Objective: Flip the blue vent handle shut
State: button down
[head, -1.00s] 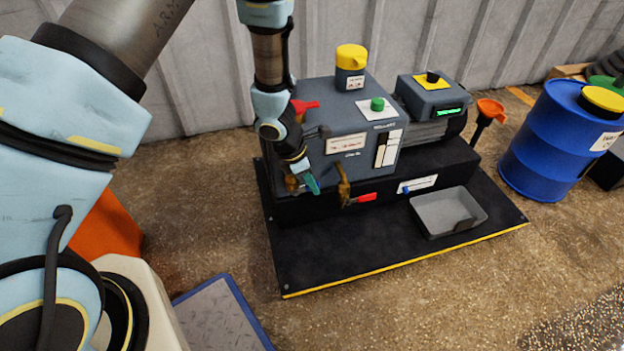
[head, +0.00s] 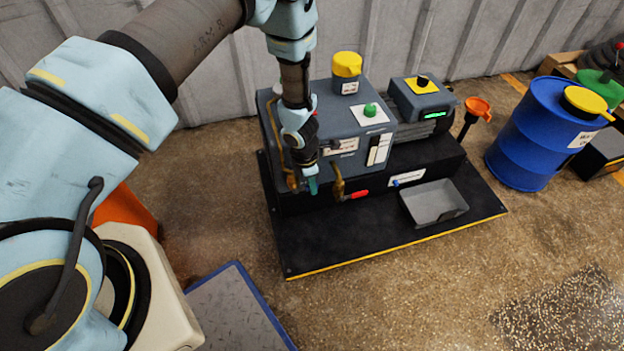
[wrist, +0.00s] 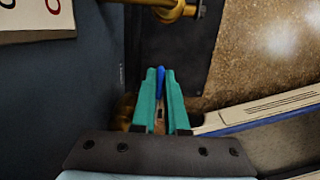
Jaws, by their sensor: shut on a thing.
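The blue vent handle (wrist: 160,80) shows in the wrist view as a narrow blue piece between my two teal fingertips. My gripper (wrist: 161,92) is shut on it; the fingers cover most of the handle. In the head view my gripper (head: 312,186) points down at the front left of the grey machine (head: 345,125), left of a brass valve (head: 338,184) with a red handle (head: 359,193). The blue handle is hidden there behind the fingers and the arm.
A brass fitting (wrist: 170,8) is just beyond my fingertips in the wrist view. A grey tray (head: 436,204) lies on the black base at right, beside a small blue knob (head: 395,183). A blue drum (head: 535,135) stands far right.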

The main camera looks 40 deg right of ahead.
aim_at(308, 186)
jog(key=c, duration=0.9)
grip_release()
jog(key=shift+c, duration=0.2)
notch_tip(308, 186, up, 11)
jog(key=a+p, duration=0.1)
jog(key=p, duration=0.2)
jog(key=shift+w+a+f, duration=0.15)
jog(key=shift+w, duration=0.15)
